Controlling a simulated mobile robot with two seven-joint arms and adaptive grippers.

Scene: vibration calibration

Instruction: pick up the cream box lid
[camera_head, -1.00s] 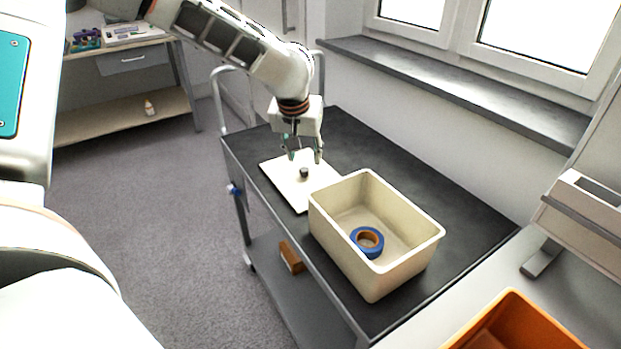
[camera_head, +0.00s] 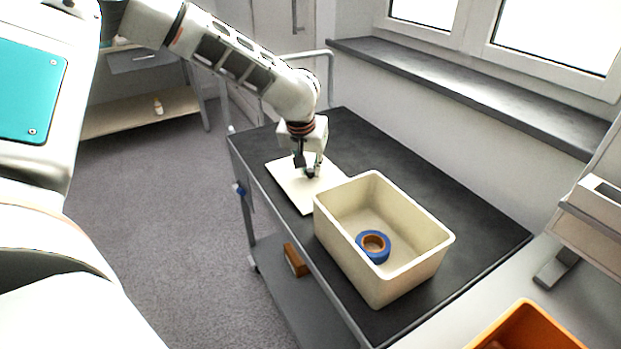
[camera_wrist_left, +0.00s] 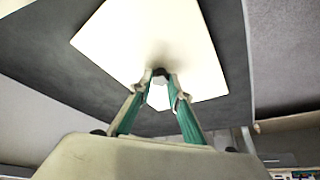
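The cream box lid (camera_head: 291,186) is a flat pale plate with a small dark knob. It lies on the black cart top beside the open cream box (camera_head: 335,237). My left gripper (camera_head: 311,173) points down at the lid's middle. In the left wrist view, its green-sided fingers (camera_wrist_left: 160,80) converge on both sides of the dark knob (camera_wrist_left: 160,71), with the lid (camera_wrist_left: 130,45) behind. The fingers look closed on the knob, which they partly hide. The lid appears still flat on the cart. My right gripper is not in view.
A blue tape roll (camera_head: 373,246) with an orange-brown core lies inside the box. The black cart top (camera_head: 440,203) is clear towards the window. An orange container (camera_head: 530,330) stands at lower right. A brown block (camera_head: 295,260) lies on the cart's lower shelf.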

